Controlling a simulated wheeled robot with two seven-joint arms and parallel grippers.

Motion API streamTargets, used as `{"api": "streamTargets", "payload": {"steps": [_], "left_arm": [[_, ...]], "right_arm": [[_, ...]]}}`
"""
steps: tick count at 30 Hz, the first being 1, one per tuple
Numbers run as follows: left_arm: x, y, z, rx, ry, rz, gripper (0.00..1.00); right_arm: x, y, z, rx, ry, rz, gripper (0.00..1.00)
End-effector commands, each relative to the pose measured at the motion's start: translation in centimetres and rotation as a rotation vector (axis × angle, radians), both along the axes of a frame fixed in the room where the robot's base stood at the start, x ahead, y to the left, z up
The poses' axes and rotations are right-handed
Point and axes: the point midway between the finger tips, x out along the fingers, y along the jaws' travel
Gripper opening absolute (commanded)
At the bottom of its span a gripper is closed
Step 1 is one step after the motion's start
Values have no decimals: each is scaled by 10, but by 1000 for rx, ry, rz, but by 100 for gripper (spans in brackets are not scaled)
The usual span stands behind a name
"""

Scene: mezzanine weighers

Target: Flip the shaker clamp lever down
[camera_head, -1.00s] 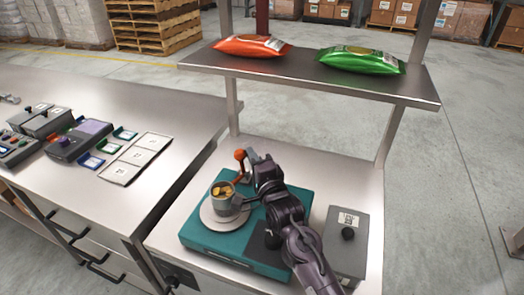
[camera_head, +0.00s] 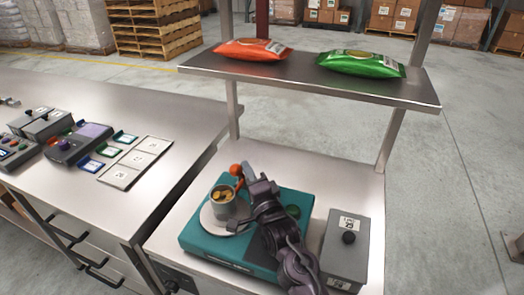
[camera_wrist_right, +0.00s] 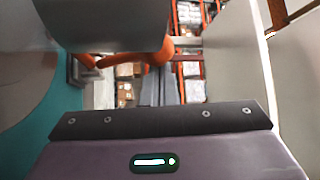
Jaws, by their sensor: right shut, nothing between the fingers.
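The teal shaker (camera_head: 222,251) stands on the lower metal bench. On its round plate sits a grey cup (camera_head: 224,205) with brownish-yellow pieces inside. The orange clamp lever (camera_head: 237,171) is behind the cup, its round knob low and close to the cup's rim; its base is largely hidden. My right gripper (camera_head: 248,172) is shut and empty, its tips right beside the lever knob; I cannot tell if they touch. The right wrist view shows the orange lever (camera_wrist_right: 158,52) just beyond the fingers, partly behind the grey cup (camera_wrist_right: 100,22). My left gripper is not in view.
A grey box with a black knob (camera_head: 346,250) stands right of the shaker. A shelf (camera_head: 300,77) above holds an orange bag (camera_head: 252,49) and a green bag (camera_head: 360,64). The left counter (camera_head: 150,115) holds several devices and a tray (camera_head: 135,163).

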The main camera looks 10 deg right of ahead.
Motion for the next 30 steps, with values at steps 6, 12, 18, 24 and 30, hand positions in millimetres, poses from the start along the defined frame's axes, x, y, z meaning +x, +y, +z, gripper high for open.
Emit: {"api": "streamTargets", "payload": {"steps": [6, 12, 18, 24, 30], "left_arm": [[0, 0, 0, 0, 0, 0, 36], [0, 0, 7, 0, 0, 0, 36], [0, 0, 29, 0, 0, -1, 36], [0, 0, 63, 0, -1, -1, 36], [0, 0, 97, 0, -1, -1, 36]], "right_arm": [[0, 0, 0, 0, 0, 0, 0], [0, 0, 8, 0, 0, 0, 0], [0, 0, 33, 1, -1, 0, 0], [0, 0, 70, 0, -1, 0, 0], [0, 0, 110, 1, 0, -1, 0]]}}
